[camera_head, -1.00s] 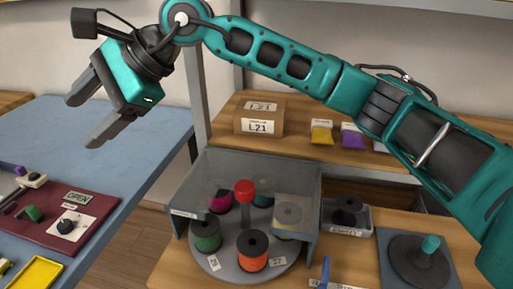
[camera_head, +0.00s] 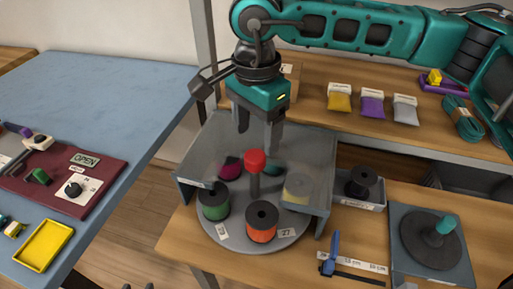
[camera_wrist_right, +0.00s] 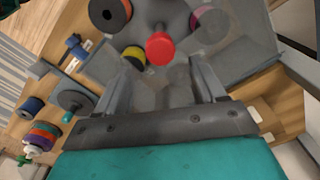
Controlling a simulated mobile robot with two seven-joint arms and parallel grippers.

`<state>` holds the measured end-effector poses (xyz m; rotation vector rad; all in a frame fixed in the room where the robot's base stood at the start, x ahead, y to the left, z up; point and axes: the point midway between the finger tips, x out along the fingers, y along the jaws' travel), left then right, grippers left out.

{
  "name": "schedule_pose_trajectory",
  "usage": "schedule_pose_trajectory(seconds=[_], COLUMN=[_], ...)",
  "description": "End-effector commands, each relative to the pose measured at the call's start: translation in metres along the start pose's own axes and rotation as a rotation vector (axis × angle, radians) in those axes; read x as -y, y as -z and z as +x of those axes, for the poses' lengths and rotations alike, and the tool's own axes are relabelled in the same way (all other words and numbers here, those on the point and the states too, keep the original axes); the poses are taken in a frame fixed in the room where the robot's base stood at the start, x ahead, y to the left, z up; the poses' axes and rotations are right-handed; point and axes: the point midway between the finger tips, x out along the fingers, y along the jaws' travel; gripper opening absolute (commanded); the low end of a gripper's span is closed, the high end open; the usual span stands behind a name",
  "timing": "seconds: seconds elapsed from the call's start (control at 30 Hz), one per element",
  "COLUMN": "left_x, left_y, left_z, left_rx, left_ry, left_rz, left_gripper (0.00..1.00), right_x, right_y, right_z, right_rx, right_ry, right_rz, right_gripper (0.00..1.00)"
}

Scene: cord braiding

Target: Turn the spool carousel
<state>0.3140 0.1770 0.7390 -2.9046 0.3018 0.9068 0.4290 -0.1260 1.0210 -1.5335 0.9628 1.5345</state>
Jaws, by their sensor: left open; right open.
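The spool carousel (camera_head: 290,236) is a round grey turntable on the wooden bench, partly under a clear grey cover (camera_head: 200,150). A red-topped post (camera_head: 255,160) stands at its centre and also shows in the right wrist view (camera_wrist_right: 160,48). Green (camera_head: 214,202), orange (camera_head: 262,221), magenta (camera_head: 230,168), pale yellow (camera_head: 298,189) and teal spools sit around it. My right gripper (camera_head: 258,138) is open, pointing down above and behind the red knob, apart from it. Two dark tips at the bottom edge appear to be my left gripper (camera_head: 138,287), open and mostly out of frame.
A dark spool in a tray (camera_head: 361,187) and a grey plate with a teal-handled disc (camera_head: 430,238) stand right of the carousel. Packets (camera_head: 372,103) line the back shelf. A blue table (camera_head: 90,95) is at left, beyond a gap.

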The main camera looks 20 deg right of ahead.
Motion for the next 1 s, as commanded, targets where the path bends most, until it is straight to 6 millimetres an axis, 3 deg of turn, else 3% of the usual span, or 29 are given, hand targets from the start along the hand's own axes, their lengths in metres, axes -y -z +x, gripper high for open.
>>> schedule_pose_trajectory(seconds=[0.1,0.3,0.7,1.0], left_x=[0.000,0.000,-0.001,-0.001], left_y=[0.001,0.001,0.001,0.002], left_z=[-0.001,-0.001,-0.001,-0.001], left_rx=[0.001,0.001,0.000,-0.001], left_ry=[0.000,-0.001,-0.001,-0.001], left_rz=[0.000,0.000,0.000,-0.001], left_gripper=[0.43,0.43,0.43,0.43], right_x=[-0.001,0.000,0.001,0.001], right_y=[0.000,0.000,0.000,0.000], right_z=[0.024,0.048,0.055,0.055], right_rx=[0.001,0.000,0.001,0.001], right_ry=[-0.003,0.000,0.002,0.002], right_rz=[0.000,0.000,0.000,0.000], right_gripper=[0.69,0.69,0.69,0.40])
